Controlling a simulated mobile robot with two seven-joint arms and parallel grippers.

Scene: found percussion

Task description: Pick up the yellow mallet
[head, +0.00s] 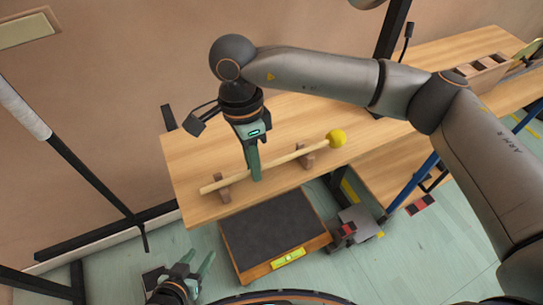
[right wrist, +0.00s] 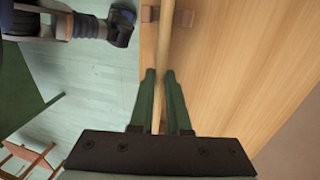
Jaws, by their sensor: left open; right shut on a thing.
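The yellow mallet has a yellow ball head (head: 337,138) on a long pale wooden shaft (head: 213,186). It lies across two small wooden cradles, the left one (head: 223,190) and the right one (head: 306,157), near the front edge of the table. My right gripper (head: 256,178) points down and is shut on the shaft between the cradles. In the right wrist view the shaft (right wrist: 165,38) runs between the two green fingers (right wrist: 160,73); the head is out of that view. My left gripper (head: 198,266) is open and empty, low at the bottom left, away from the mallet.
The wooden table (head: 188,150) is clear around the cradles. A dark pad in a wooden frame (head: 270,228) stands below its front edge. A black stand (head: 90,170) is at the left. A wooden holder (head: 485,75) sits at the far right.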

